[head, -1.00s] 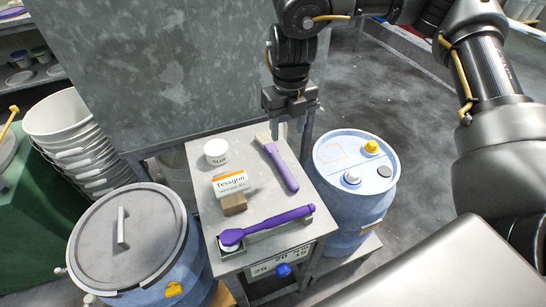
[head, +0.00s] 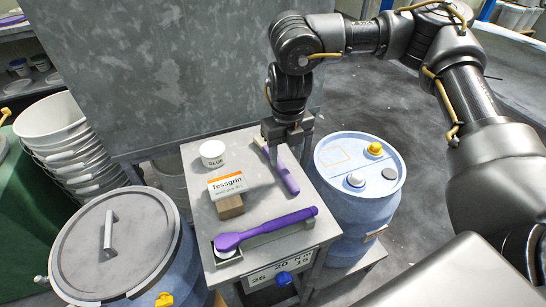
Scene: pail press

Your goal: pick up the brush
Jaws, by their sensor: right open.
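The brush (head: 286,180) lies on the grey metal table. It has a purple handle pointing toward the front right and pale bristles at its far left end. My right gripper (head: 288,155) points down over the brush, with its open fingers around the upper part of the handle. It hides part of the brush there. I cannot tell whether the fingers touch it. My left gripper is not in view.
The small table (head: 200,190) also holds a white jar (head: 212,153), a Tessgrin box (head: 226,184) on a brown block (head: 230,207) and a purple-handled tool (head: 265,228) in front. A blue drum (head: 350,205) stands right, a lidded drum (head: 120,240) left.

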